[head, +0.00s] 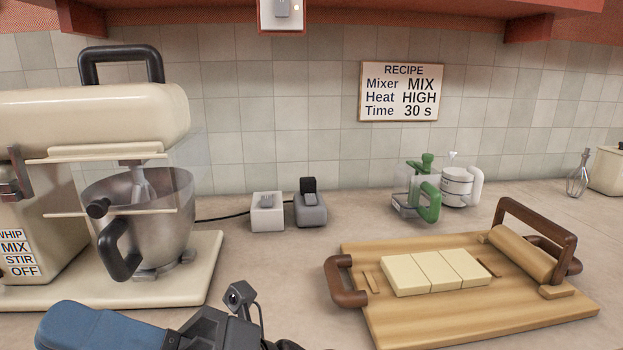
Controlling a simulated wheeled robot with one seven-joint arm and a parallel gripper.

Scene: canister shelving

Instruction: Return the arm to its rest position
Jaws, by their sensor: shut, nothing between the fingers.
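My arm comes in at the bottom left, with a blue link and a dark wrist. My gripper (282,345) is at the bottom edge, partly cut off by the frame. It is shut and holds nothing that I can see. A small camera stands up from the wrist. The gripper is in front of the mixer's base and to the left of the wooden board, apart from both in the picture. The fingertips are not clearly visible.
A cream mixer (90,120) with a steel bowl (150,230) stands left. A wooden board (400,325) with pale blocks (437,272) and a rolling pin (525,255) lies right. A shelf overhangs above. The counter's middle is clear.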

